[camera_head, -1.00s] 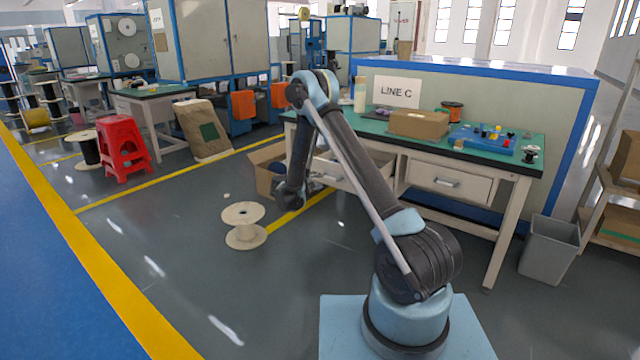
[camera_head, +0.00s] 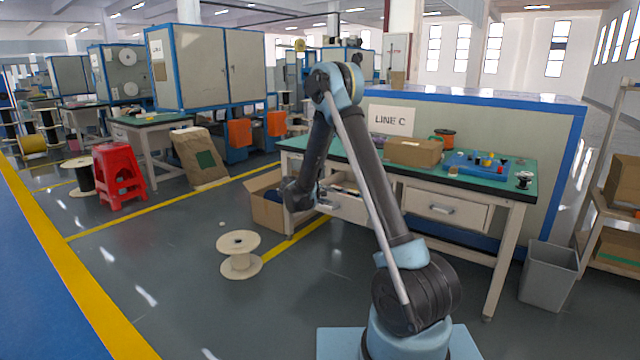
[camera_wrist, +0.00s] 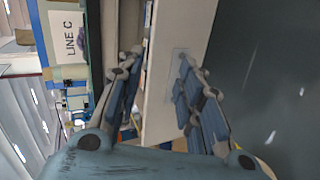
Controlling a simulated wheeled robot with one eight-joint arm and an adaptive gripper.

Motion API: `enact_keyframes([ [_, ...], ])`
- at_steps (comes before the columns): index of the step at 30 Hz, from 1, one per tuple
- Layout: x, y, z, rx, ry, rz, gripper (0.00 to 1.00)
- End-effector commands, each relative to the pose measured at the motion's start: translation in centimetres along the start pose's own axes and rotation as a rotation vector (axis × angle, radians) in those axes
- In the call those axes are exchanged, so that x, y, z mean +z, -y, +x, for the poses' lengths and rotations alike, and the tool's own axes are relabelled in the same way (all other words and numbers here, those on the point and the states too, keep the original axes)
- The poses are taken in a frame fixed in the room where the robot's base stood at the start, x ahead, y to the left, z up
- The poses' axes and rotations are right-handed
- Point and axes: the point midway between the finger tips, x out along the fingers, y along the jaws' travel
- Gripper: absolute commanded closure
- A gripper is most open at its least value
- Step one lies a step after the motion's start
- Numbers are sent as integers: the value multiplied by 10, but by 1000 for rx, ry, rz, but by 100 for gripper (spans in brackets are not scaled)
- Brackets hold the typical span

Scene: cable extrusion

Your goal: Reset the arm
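My arm stands bent in front of the green-topped table (camera_head: 345,150). My gripper (camera_wrist: 160,68) shows in the wrist view with its two fingers spread apart and nothing between them. Beyond the fingers is the white front of the left drawer (camera_wrist: 178,85); whether a finger touches it cannot be told. In the head view this drawer (camera_head: 346,208) is pulled out, with small items inside, partly hidden by my arm. The gripper is low beside it, mostly hidden behind my wrist.
The right drawer (camera_head: 447,208) looks shut. A cardboard box (camera_head: 268,208) stands left of the table, near a wooden spool (camera_head: 239,263) on the floor. A grey bin (camera_head: 547,277) is at right.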

Motion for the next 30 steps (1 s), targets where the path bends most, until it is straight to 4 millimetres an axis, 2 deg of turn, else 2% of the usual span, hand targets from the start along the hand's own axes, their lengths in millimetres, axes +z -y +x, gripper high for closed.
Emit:
enact_keyframes([
  [1,12,-12,-3,-20,11,13,66],
  [6,46,-41,-14,-89,42,58,66],
  [15,115,-81,-40,-209,98,141,66],
  [24,187,-104,-74,-327,148,226,66],
  [30,236,-110,-100,-405,180,285,66],
])
